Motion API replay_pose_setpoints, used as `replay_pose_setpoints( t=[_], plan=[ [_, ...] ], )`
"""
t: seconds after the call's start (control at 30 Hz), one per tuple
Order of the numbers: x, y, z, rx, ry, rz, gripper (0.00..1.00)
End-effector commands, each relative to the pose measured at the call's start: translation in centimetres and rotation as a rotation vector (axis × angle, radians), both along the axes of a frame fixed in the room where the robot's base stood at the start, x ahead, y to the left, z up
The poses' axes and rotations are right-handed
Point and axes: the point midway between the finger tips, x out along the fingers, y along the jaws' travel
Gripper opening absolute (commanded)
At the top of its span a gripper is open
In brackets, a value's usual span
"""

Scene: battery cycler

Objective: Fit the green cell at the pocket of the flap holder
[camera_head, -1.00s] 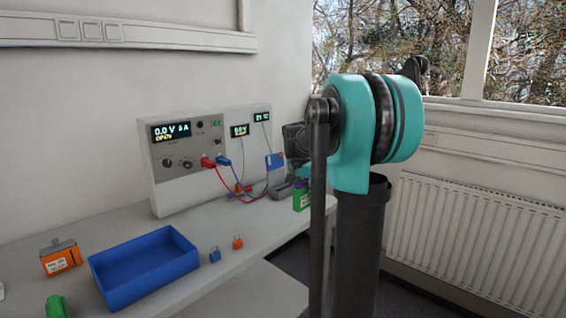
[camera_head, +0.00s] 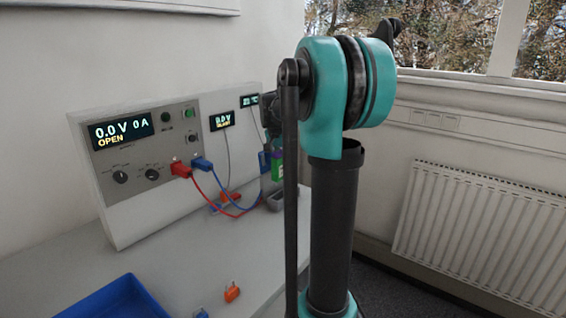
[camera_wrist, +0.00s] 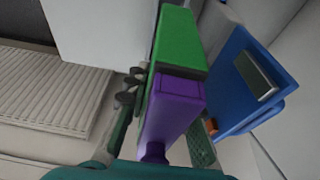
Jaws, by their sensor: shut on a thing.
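My gripper (camera_wrist: 165,115) is shut on the green cell (camera_wrist: 180,42), with one finger on each side of its purple end (camera_wrist: 178,95). In the head view the green cell (camera_head: 277,167) shows partly behind my arm, above the far part of the bench. A blue piece with a grey plate (camera_wrist: 250,85) stands just right of the cell in the wrist view. It may be the flap holder; its pocket cannot be made out. A blue part (camera_head: 265,159) also shows beside the cell in the head view.
The cycler (camera_head: 150,170) stands at the back of the bench, with red and blue leads (camera_head: 228,207) running right to a small grey part (camera_head: 275,201). A blue tray (camera_head: 118,298) and an orange plug (camera_head: 232,293) lie in front. A radiator (camera_head: 480,230) is at right.

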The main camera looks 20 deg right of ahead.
Motion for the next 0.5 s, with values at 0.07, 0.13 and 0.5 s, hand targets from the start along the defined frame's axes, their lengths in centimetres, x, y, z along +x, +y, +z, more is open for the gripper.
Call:
replay_pose_setpoints(
  t=[0.07,0.13,0.5],
  plan=[
    [0.0,0.0,-0.4,0.000,0.000,0.000,0.00],
    [0.0,0.0,-0.8,0.000,0.000,0.000,0.00],
    [0.0,0.0,-3.8,0.000,0.000,0.000,0.00]
  ],
)
